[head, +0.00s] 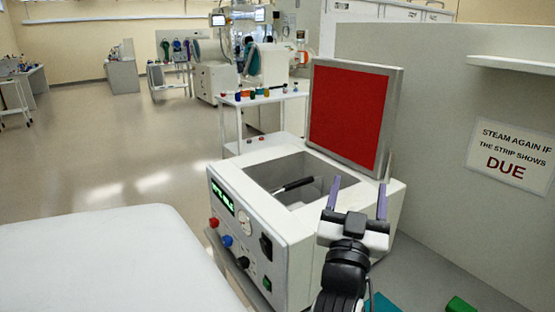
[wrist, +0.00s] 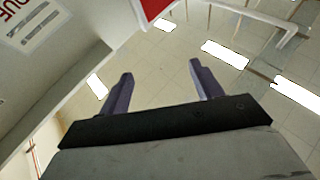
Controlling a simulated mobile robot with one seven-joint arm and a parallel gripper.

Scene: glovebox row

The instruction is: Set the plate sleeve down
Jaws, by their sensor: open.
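My gripper (head: 358,194) is open, its two purple fingers pointing up in front of the steam box's right side. In the wrist view the gripper (wrist: 160,72) has nothing between its fingers. I cannot make out a plate sleeve for certain in either view. A teal flat piece (head: 382,303) and a green piece (head: 460,304) show partly at the bottom edge, right of my arm; I cannot tell whether either is the sleeve.
The white steam box (head: 265,240) stands open, its red-lined lid (head: 350,115) raised. A black-handled item (head: 293,186) lies in its chamber. A grey partition (head: 430,120) with a "DUE" sign (head: 511,160) stands right. A white surface (head: 110,265) fills the lower left. Open floor (head: 110,150) lies beyond.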

